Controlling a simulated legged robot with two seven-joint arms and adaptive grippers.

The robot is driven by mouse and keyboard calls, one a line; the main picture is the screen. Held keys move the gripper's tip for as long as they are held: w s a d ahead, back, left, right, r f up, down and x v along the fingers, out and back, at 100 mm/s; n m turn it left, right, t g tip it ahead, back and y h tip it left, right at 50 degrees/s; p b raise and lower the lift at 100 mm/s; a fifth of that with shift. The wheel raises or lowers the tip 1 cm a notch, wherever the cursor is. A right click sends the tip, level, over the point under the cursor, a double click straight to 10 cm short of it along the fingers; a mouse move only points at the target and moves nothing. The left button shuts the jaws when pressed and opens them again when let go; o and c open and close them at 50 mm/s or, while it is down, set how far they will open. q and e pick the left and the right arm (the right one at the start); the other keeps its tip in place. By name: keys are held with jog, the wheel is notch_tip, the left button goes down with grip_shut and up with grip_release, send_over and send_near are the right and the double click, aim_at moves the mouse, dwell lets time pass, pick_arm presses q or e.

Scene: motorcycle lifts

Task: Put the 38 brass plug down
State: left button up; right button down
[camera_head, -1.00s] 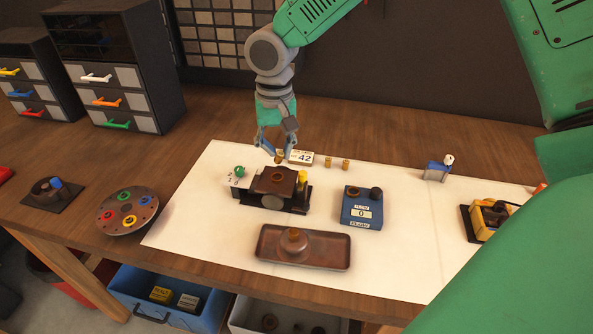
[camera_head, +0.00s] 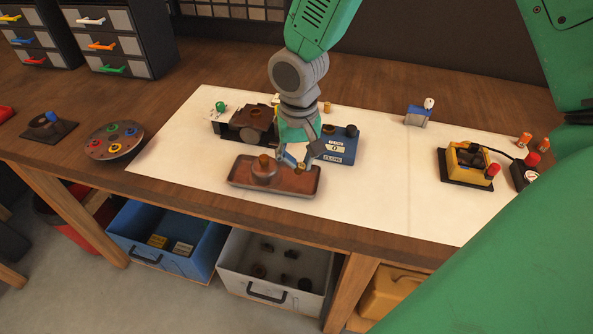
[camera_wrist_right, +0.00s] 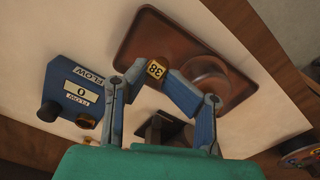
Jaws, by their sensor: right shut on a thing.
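My right gripper (camera_head: 293,163) is shut on the brass plug (camera_head: 300,168), held near the right end of the brown tray (camera_head: 238,174). In the wrist view, the plug (camera_wrist_right: 155,71) shows the number 38 between the two blue fingertips (camera_wrist_right: 153,76). The tray (camera_wrist_right: 148,35) lies beneath it there, with a round copper-brown part (camera_wrist_right: 205,78) beside the plug. I cannot tell whether the plug touches the tray. My left gripper is out of view.
A blue flow box (camera_head: 341,151) stands just behind the gripper. A dark block fixture (camera_head: 248,118) is behind the tray. A round plate with coloured rings (camera_head: 114,141) lies left, a yellow unit (camera_head: 468,163) right. The white mat (camera_head: 385,185) is clear between tray and yellow unit.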

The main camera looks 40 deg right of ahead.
aim_at(300, 164)
jog(key=f, duration=0.3)
jog(key=shift+d+f, duration=0.25)
jog(key=shift+d, duration=0.15)
jog(key=shift+d+f, duration=0.1)
jog(key=shift+d, duration=0.15)
jog(key=c, duration=1.5)
grip_release()
jog(key=shift+o, duration=0.2)
jog(key=shift+a, duration=0.35)
jog(key=shift+a+r, duration=0.1)
jog(key=shift+r, duration=0.25)
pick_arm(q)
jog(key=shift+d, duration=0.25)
pick_arm(e)
notch_tip(300, 164, up, 12)
jog(key=shift+f, duration=0.2)
